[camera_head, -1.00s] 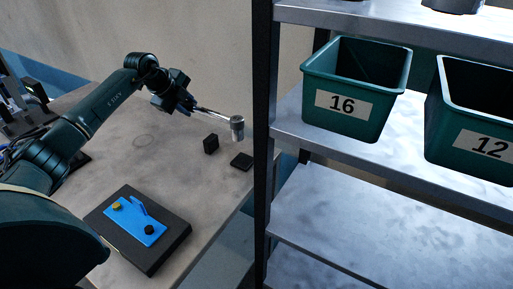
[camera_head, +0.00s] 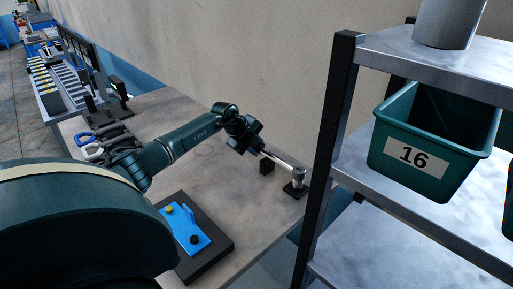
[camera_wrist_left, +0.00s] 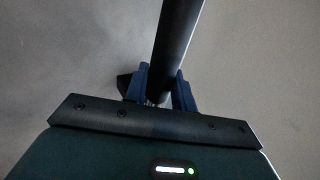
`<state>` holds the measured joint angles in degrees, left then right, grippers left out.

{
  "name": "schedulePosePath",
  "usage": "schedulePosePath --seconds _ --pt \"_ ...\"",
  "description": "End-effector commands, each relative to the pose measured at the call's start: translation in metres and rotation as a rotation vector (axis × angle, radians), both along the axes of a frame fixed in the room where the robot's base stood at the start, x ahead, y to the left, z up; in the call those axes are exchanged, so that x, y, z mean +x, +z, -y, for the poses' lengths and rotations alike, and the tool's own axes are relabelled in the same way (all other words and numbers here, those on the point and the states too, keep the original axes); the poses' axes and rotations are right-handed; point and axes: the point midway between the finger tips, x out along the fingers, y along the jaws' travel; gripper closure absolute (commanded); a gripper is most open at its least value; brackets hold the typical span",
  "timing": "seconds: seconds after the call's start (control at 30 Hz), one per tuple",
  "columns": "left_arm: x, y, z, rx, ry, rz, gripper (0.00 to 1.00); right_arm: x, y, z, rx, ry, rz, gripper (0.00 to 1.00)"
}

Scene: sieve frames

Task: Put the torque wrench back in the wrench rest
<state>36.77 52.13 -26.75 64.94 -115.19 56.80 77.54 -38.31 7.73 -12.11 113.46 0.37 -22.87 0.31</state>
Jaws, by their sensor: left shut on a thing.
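My left gripper (camera_head: 258,149) is shut on the torque wrench (camera_head: 279,162), near the handle end. In the left wrist view the dark shaft of the wrench (camera_wrist_left: 177,40) runs up from between the blue fingers (camera_wrist_left: 161,92). The metal head of the wrench (camera_head: 298,176) points right, at the low black pad of the wrench rest (camera_head: 294,191). The taller black block of the rest (camera_head: 267,167) stands beside the shaft, to the left of the pad. I cannot tell whether the wrench touches either piece. My right gripper is not in view.
A black board with a blue plate (camera_head: 188,228) lies at the table's front. Pliers (camera_head: 100,140) lie at the table's left. A metal shelf post (camera_head: 327,150) rises just right of the rest; a green bin marked 16 (camera_head: 425,125) sits on the shelf.

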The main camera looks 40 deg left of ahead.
Motion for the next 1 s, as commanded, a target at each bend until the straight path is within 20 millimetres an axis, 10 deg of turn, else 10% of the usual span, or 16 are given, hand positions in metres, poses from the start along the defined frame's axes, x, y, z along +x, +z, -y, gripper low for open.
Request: schedulePosePath --seconds 0.47,0.5,1.0 --pt "0.002 -0.009 0.0 -0.001 0.001 0.008 1.0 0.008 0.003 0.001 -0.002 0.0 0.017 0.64" --pt "0.0 -0.012 0.0 0.001 0.0 0.001 0.71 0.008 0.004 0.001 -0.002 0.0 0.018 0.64" --pt "0.0 -0.008 0.0 0.001 0.0 0.002 0.53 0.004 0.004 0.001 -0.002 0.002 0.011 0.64"
